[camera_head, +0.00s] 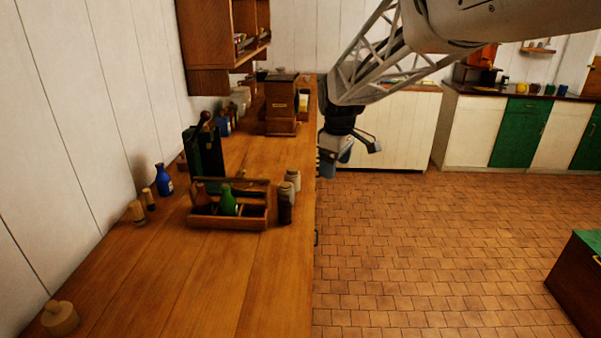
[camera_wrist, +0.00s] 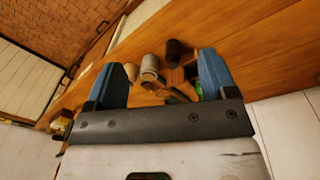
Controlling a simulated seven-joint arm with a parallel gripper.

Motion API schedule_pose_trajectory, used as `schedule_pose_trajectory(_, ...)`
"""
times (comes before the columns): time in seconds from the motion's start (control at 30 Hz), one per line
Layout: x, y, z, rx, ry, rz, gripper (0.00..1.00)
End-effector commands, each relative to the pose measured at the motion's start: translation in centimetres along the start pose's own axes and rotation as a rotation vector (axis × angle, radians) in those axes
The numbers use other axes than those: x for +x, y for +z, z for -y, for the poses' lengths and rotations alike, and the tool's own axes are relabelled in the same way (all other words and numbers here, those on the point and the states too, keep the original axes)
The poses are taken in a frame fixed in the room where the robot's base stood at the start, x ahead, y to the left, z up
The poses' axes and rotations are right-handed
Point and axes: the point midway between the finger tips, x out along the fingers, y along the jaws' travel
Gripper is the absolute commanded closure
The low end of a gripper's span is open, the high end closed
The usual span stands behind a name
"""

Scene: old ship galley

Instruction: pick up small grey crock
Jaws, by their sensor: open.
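The small grey crock (camera_head: 293,179) stands on the wooden counter near its right edge, just behind a dark jar (camera_head: 286,207). In the wrist view the grey crock (camera_wrist: 149,66) shows between the two blue fingers, nearer the left one, with a gap on both sides. My gripper (camera_wrist: 163,60) is open and empty, pointing down toward the counter. In the head view my gripper (camera_head: 328,160) hangs by the counter's right edge, to the right of the crock. The fingers do not appear to touch it.
A wooden caddy (camera_head: 258,219) with bottles stands left of the crock. In the wrist view the dark jar (camera_wrist: 174,50) stands right of the crock and a tan object (camera_wrist: 131,72) left of it. A wooden box (camera_head: 281,122) stands farther back. The front counter is mostly clear.

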Motion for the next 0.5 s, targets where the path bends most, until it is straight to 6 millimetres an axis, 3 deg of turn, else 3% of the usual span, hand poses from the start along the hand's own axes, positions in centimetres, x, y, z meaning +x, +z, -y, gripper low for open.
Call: schedule_pose_trajectory(0.5,6.9,-12.3,-5.5,-0.355,-0.045,0.021,0.22)
